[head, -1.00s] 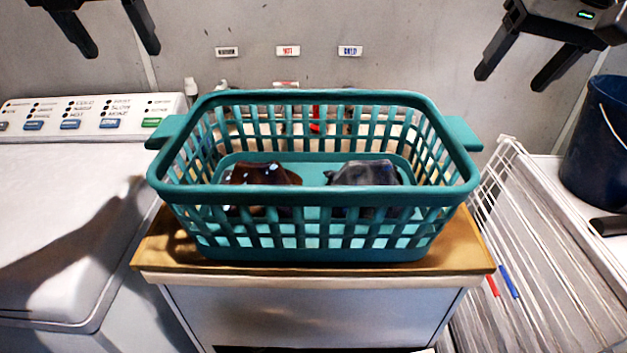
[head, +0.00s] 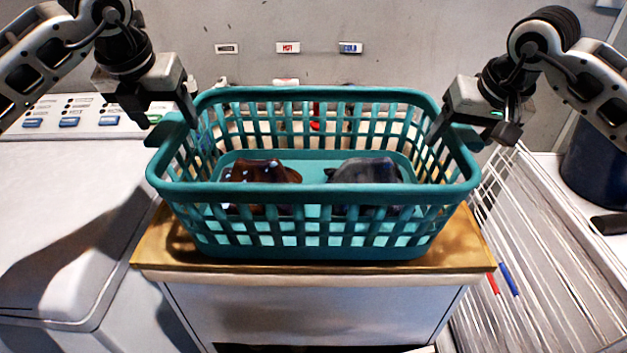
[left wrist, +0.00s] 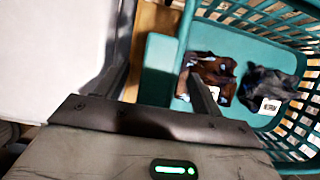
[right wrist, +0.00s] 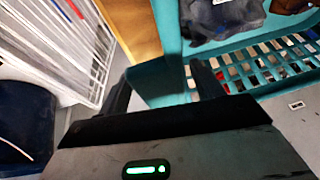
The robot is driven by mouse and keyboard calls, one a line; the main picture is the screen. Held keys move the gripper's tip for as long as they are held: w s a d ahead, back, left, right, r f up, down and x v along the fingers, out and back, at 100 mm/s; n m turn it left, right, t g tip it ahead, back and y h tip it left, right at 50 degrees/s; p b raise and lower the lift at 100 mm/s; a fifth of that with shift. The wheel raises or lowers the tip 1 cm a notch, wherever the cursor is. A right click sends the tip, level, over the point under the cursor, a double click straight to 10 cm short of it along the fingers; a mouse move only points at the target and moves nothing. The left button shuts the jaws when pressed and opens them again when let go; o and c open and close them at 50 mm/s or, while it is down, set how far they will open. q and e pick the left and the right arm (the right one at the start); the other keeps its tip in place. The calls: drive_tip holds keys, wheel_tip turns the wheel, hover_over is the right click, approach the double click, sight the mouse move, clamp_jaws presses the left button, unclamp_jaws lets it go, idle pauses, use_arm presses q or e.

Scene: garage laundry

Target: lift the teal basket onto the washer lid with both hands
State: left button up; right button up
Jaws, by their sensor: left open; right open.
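The teal basket (head: 315,190) sits upright on a wooden-topped cabinet (head: 315,268), with a brown garment (head: 262,172) and a dark grey garment (head: 365,172) inside. My left gripper (head: 170,122) is open at the basket's left handle; in the left wrist view the handle (left wrist: 160,68) lies between its fingers, one on the basket's inner side. My right gripper (head: 473,132) is open at the right handle; in the right wrist view the handle (right wrist: 160,80) lies between its fingers. Whether the fingers touch is unclear. The washer lid (head: 60,210) is at the left, flat and clear.
The washer's control panel (head: 75,118) rises behind the lid. A white wire rack (head: 530,250) stands right of the cabinet, and a dark blue bucket (head: 592,180) is at the far right. Small labels (head: 288,48) are on the back wall. Bottles partly show behind the basket.

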use_arm(q)
drive_tip(key=shift+w+f, duration=0.15)
drive_tip(key=shift+f, duration=0.15)
use_arm(e)
drive_tip(key=shift+w+f, duration=0.1)
drive_tip(key=shift+f, duration=0.2)
use_arm(q)
drive_tip(key=c, duration=1.4)
use_arm(e)
drive_tip(key=c, duration=1.4)
use_arm(q)
drive_tip(key=shift+r, duration=0.1)
drive_tip(key=shift+c, duration=0.2)
use_arm(e)
drive_tip(key=shift+r, duration=0.15)
drive_tip(key=shift+c, duration=0.2)
